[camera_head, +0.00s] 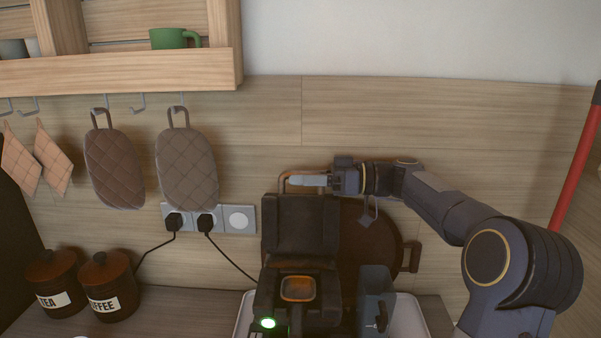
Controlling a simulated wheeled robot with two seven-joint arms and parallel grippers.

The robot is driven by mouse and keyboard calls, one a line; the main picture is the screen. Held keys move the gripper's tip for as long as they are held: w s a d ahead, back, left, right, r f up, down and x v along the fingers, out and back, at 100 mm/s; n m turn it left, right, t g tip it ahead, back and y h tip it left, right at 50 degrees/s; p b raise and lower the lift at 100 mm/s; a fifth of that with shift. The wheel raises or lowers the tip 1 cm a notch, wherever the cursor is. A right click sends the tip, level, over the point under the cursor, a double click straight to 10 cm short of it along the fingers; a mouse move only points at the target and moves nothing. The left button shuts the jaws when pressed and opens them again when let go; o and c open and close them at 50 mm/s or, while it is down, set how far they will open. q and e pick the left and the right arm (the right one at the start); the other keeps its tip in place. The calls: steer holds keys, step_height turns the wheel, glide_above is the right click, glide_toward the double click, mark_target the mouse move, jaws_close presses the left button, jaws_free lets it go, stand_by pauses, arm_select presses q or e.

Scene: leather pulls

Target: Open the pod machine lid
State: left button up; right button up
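The dark pod machine (265,290) stands on the counter at the bottom centre, with a green light glowing at its front. Its lid (301,228) is swung up and stands about upright against the back, so the orange-rimmed pod opening (298,288) shows. A brown loop handle (284,183) is at the lid's upper edge. My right gripper (310,181) reaches in from the right, its grey fingers pointing left across the handle loop. The fingers are seen side-on, so I cannot tell whether they grip the handle. My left gripper is not in view.
A round brown board (365,248) leans on the wall behind the machine. A dark grey box-like item (376,292) is beside the machine, over a white tray (408,318). Brown tea (54,275) and coffee (106,275) jars stand left. Cords run to wall sockets (238,219).

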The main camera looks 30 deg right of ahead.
steer(key=shift+w+a, duration=0.2)
steer(key=shift+a, duration=0.15)
jaws_close()
steer(key=s+a+n+b, duration=0.1)
steer(key=s+n+b, duration=0.1)
steer(key=b, duration=0.5)
steer(key=shift+a, duration=0.15)
steer(key=shift+s+a+r+b, duration=0.15)
steer(key=shift+s+r+b, duration=0.2)
steer(key=shift+b, duration=0.2)
steer(key=shift+r, duration=0.1)
